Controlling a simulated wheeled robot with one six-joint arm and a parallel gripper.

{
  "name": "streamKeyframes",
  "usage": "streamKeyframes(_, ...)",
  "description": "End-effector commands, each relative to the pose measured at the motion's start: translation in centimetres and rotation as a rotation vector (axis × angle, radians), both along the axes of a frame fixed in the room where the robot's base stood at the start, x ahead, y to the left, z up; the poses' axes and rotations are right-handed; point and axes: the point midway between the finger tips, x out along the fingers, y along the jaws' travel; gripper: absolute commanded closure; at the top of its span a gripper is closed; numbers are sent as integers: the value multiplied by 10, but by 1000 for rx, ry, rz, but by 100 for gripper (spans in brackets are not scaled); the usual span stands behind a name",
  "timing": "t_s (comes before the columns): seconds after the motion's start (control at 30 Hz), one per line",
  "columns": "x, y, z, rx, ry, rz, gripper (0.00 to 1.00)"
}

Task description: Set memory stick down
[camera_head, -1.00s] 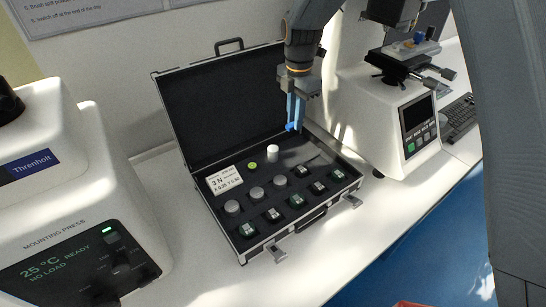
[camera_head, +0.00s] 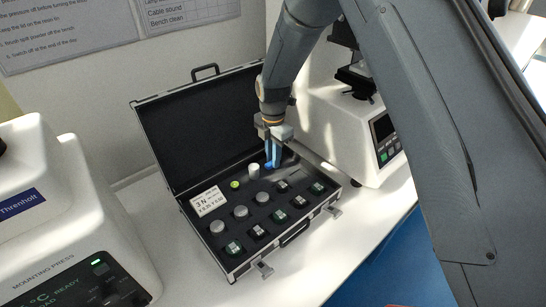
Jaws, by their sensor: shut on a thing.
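My gripper (camera_head: 271,161) has light blue fingers and points down over the back right part of the open black case (camera_head: 213,262). It is shut on a small bright blue piece at the fingertips, which I take as the memory stick (camera_head: 269,166). The stick is small and mostly hidden by the fingers. It is low over the case's dark insert, right of a white cylinder (camera_head: 254,171). I cannot tell whether it touches the insert.
The case holds a white label card (camera_head: 208,201), a yellow-green disc (camera_head: 235,184), several grey cylinders (camera_head: 241,212) and several dark square blocks (camera_head: 257,232). The raised lid (camera_head: 205,125) stands behind. A mounting press (camera_head: 70,215) is left, a white tester (camera_head: 345,135) right.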

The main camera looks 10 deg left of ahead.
Motion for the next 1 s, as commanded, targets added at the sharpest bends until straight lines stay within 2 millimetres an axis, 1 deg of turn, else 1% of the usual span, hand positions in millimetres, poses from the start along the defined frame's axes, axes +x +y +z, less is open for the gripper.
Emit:
streamKeyframes(0.1,0,0,-4,-1,1,0,100)
streamKeyframes(0.13,0,0,-4,0,0,0,80)
streamKeyframes(0.2,0,0,-3,-1,1,0,69)
streamKeyframes(0.23,0,0,-3,-1,1,0,65)
streamKeyframes(0.5,0,0,-3,0,0,0,65)
streamKeyframes(0.67,1,0,6,1,-1,0,65)
streamKeyframes(0.77,1,1,18,2,-3,0,65)
streamKeyframes(1.0,1,1,64,2,-3,1,65)
